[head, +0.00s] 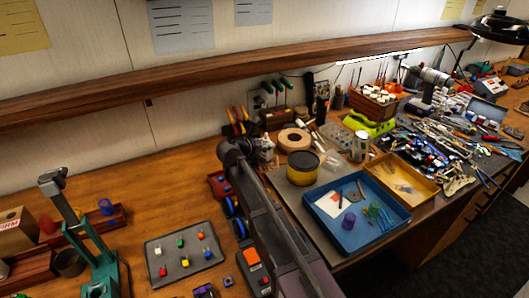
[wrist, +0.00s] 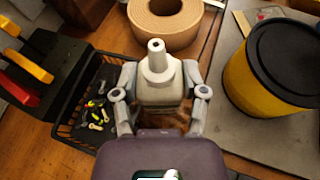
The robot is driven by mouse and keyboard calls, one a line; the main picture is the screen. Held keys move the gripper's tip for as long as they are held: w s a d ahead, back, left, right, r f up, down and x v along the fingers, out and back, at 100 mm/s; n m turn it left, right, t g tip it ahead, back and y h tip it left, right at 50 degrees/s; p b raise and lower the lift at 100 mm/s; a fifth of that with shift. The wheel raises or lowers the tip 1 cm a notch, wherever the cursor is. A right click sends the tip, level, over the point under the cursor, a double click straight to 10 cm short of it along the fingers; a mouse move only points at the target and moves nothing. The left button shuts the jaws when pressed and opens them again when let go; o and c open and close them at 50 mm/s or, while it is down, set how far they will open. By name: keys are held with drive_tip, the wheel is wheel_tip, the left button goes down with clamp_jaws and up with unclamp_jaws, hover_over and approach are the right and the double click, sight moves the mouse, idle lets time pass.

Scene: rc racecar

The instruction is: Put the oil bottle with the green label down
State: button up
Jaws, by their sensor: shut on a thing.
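The oil bottle (wrist: 160,78) is upright in the middle of the wrist view, with a pale body and a narrow pale nozzle. My gripper (wrist: 160,100) is shut on it, one grey finger on each side. No green label shows; the lower body is hidden by my gripper. In the head view the pale bottle (head: 266,152) shows in part beside my gripper (head: 250,150), near the back of the wooden bench. I cannot tell whether its base touches the bench.
A tan tape roll (wrist: 165,22) stands close behind the bottle. A yellow tin with a black lid (wrist: 262,88) is to the right. A black wire basket (wrist: 72,132) with small items is on the left. A blue tray (head: 345,243) lies farther right. Bare wood shows at left (head: 150,205).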

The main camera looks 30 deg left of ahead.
sight(266, 152)
drive_tip(key=shift+f, duration=0.15)
drive_tip(key=shift+f+b, duration=1.75)
drive_tip(key=shift+b, duration=0.1)
drive_tip(key=shift+f, duration=0.2)
drive_tip(key=o, duration=1.1)
drive_tip(key=shift+r, duration=0.1)
drive_tip(key=shift+o, duration=0.2)
drive_tip(key=shift+r, duration=0.2)
drive_tip(key=p+v, duration=0.4)
drive_tip(key=v, duration=0.8)
drive_tip(key=shift+p, duration=0.3)
